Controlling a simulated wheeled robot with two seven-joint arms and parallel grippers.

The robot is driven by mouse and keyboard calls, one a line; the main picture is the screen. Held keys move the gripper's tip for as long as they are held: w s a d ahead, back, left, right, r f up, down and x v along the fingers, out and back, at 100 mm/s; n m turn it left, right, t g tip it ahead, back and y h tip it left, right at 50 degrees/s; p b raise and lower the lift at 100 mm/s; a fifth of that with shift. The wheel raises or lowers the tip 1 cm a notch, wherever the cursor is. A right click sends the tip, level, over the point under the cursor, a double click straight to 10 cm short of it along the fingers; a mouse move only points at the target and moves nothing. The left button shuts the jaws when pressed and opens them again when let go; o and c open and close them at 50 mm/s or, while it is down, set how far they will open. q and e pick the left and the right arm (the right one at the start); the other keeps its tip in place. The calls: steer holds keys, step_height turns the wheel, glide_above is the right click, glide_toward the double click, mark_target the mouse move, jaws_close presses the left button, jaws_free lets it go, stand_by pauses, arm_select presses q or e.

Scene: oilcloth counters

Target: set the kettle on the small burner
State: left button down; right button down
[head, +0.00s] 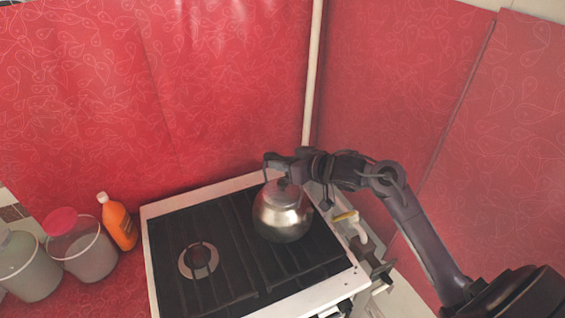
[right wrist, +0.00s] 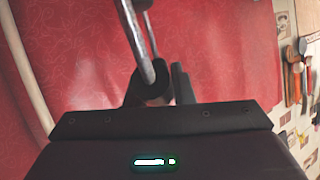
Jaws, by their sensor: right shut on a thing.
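A shiny metal kettle (head: 282,214) is upright over the right half of the black stove top (head: 222,232). I cannot tell whether its base touches the grate. My right gripper (head: 278,163) is shut on the kettle's handle, above its lid. The right wrist view shows the metal handle (right wrist: 139,42) running down between the dark fingers (right wrist: 158,90). One round burner (head: 199,261) shows bare on the left half of the stove. Any burner under the kettle is hidden, so I cannot compare sizes. My left gripper is not in view.
An orange bottle (head: 118,222), a clear container with a red lid (head: 84,248) and another pale container (head: 28,268) stand left of the stove. Red patterned walls (head: 220,90) close off the back and right. A pale pipe (head: 312,75) runs down the corner.

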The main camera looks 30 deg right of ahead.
steer(key=shift+f, duration=0.35)
stand_by(0.6)
steer(key=c, duration=1.2)
jaws_free()
steer(key=shift+s, duration=0.1)
steer(key=shift+o, duration=0.2)
steer(key=shift+f+b, duration=0.25)
steer(key=shift+b, duration=0.05)
steer(key=b+v, duration=0.1)
steer(key=v, duration=0.7)
steer(key=shift+r+b, duration=0.15)
steer(key=shift+b, duration=0.15)
steer(key=shift+a, duration=0.1)
